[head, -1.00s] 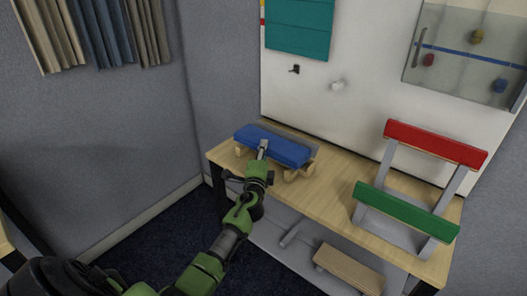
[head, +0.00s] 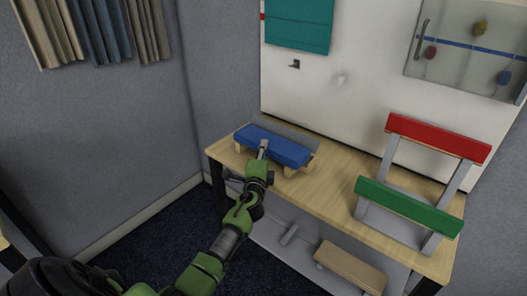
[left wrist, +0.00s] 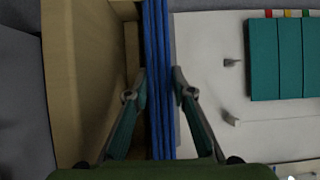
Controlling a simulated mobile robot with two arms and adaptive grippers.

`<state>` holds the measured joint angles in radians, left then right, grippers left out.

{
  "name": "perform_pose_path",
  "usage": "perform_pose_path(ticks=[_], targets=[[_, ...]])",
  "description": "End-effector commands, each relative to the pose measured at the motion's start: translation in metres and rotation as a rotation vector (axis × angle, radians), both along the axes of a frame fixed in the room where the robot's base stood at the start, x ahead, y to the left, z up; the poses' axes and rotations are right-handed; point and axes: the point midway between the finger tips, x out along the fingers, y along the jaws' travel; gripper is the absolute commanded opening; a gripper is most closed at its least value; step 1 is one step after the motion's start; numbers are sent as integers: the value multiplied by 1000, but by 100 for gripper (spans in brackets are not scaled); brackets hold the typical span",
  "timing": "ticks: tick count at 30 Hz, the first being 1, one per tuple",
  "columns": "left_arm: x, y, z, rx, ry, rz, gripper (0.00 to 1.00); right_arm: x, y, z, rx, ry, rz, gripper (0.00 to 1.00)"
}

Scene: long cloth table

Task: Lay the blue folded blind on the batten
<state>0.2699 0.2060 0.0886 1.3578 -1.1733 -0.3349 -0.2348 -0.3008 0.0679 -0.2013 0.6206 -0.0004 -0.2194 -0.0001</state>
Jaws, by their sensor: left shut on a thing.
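The blue folded blind (head: 286,152) is at the left end of the wooden table, just over a low wooden rest (head: 293,170) with a grey panel (head: 293,135) behind it. My left gripper (head: 263,147) is shut on the blind's near side around its middle. In the left wrist view, the fingers (left wrist: 155,88) stand on both sides of the blue layers (left wrist: 157,40). Whether the blind touches the rest is unclear. A grey stand at the right carries a red bar (head: 437,138) and a green bar (head: 408,207); no batten is clearly identifiable. My right gripper is not in view.
The wooden table top (head: 335,180) is clear between rest and stand. A teal panel (head: 300,25) and a glass-fronted cabinet (head: 465,50) are on the wall behind. A wooden block (head: 350,267) sits below the table. Curtains (head: 95,30) hang at the upper left.

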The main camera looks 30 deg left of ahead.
Motion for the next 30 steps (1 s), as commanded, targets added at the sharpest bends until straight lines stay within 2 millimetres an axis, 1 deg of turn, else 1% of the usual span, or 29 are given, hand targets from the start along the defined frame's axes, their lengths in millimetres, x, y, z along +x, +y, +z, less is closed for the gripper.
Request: perform_pose_path(ticks=[5, 6, 8, 9, 16, 18, 21, 26, 30], targets=[[0, 0, -3, 1, -2, 0, 0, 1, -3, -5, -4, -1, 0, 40], [0, 0, -3, 1, -3, 0, 25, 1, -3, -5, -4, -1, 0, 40], [0, 0, -2, 1, -2, 0, 41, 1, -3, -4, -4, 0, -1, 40], [0, 0, -2, 1, -2, 0, 42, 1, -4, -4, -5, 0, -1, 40], [0, 0, -3, 0, -1, 0, 42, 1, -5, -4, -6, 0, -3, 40], [0, 0, -4, 0, 1, 0, 42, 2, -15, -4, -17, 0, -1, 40], [-4, -2, -4, 1, 0, 0, 42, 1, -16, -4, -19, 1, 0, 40], [-18, -9, -5, 0, 1, -1, 42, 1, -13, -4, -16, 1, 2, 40], [-37, -18, -4, 0, 0, -1, 42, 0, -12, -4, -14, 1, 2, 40]])
